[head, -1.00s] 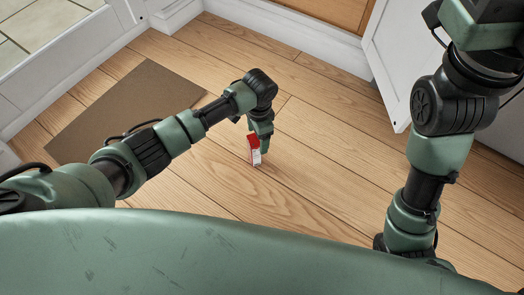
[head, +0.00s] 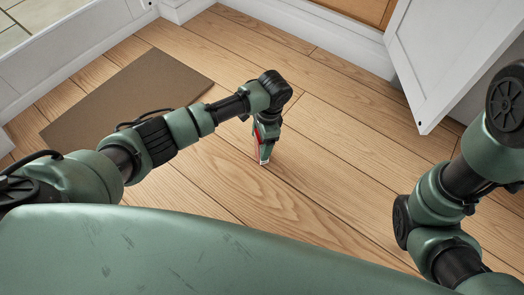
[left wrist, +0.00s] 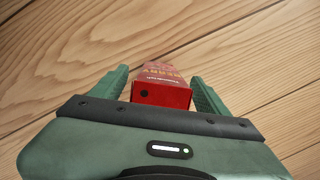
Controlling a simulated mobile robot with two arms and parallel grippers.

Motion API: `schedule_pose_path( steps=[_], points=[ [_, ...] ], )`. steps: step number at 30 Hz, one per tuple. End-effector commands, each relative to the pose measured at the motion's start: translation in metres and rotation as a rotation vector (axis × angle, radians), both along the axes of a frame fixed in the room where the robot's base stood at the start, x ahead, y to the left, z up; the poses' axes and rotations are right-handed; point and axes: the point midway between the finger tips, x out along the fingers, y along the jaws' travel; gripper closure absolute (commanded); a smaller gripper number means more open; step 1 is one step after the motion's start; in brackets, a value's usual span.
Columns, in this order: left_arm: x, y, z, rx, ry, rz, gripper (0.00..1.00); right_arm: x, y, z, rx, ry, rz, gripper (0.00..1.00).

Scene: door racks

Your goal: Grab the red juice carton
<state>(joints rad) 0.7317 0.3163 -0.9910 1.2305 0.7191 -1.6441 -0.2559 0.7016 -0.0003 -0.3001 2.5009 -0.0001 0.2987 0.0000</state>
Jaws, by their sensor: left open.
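The red juice carton (head: 257,146) stands on the wooden floor in the head view, mostly hidden behind my left gripper (head: 265,150). Only a red strip and a pale lower corner of it show there. In the left wrist view the carton (left wrist: 162,93) has a red top with a dark dot and a side with lettering. My left gripper (left wrist: 160,88) is open, with one green finger on each side of the carton. Whether the fingers touch it I cannot tell. My right arm shows at the right of the head view, but its gripper is out of the picture.
A brown mat (head: 128,98) lies on the floor at the left. A white door (head: 452,55) stands open at the upper right, and white skirting (head: 290,35) runs along the back. The wooden floor (head: 335,190) around the carton is clear.

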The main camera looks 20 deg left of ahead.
Motion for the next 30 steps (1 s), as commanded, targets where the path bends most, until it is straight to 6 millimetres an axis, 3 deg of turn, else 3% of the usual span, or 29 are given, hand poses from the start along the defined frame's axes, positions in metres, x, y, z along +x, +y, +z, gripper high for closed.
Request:
schedule_pose_path(
  steps=[10, 18, 30],
  points=[
    [-0.0006, 0.0005, -0.0060, -0.001, -0.001, 0.000, 0.25, 0.0002, 0.0001, -0.0053, 0.000, 0.000, 0.000, 0.64],
    [-0.0005, 0.0004, -0.0061, -0.002, -0.001, 0.000, 1.00, -0.0001, 0.0002, -0.0054, -0.001, -0.001, 0.000, 0.64],
    [0.0001, 0.0000, 0.0016, -0.002, -0.003, 0.000, 1.00, 0.0000, 0.0002, 0.0002, -0.001, 0.000, 0.000, 0.64]
  ],
)
